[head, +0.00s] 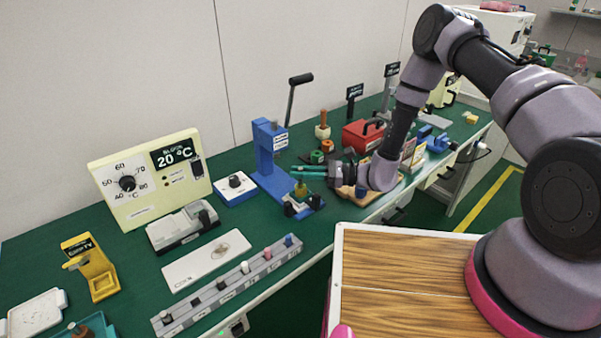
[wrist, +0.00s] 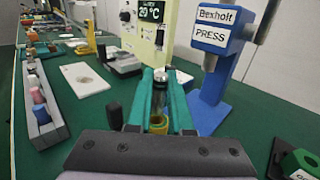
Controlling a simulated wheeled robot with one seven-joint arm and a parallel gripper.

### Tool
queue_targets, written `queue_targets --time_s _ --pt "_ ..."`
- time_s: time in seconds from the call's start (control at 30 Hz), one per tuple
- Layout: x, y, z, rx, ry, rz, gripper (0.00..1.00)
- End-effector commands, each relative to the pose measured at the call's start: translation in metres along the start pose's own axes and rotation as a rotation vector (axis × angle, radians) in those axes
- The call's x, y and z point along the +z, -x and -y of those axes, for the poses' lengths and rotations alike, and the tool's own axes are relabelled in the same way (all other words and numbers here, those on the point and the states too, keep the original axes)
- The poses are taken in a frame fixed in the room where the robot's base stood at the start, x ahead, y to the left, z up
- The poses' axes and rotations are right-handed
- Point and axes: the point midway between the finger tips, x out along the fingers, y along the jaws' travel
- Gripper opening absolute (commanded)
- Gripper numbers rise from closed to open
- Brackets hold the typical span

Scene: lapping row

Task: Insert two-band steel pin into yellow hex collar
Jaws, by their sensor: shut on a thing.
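My gripper (wrist: 160,100) is shut on the steel pin (wrist: 159,82), which stands between its two teal fingers in the wrist view. The pin has a bright metal top and a darker part lower down; its bands are too small to make out surely. A yellow collar (wrist: 157,121) shows low between the fingers, below the pin. I cannot tell whether the pin's lower end is inside it or just above. In the head view my gripper (head: 310,172) is in front of the blue press, with the yellow collar (head: 301,189) under the fingers. The pin is not clear there.
The blue press (head: 268,155) with its raised lever stands close behind my gripper. A grey rail (head: 228,286) with several colored pegs lies along the front edge. A white plate (head: 206,260) and a scale are at left. Green and orange nuts and a red box (head: 361,135) are behind.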

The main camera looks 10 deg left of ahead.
Motion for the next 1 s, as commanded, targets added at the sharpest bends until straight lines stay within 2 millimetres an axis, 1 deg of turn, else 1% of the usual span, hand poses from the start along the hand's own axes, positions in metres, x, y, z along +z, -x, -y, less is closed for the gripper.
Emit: queue_targets --time_s 0.67,1.0 --pt "0.0 0.0002 0.0003 -0.001 0.0 0.001 0.0" --pt "-0.0065 0.0002 0.0006 -0.001 0.0 0.001 0.0"
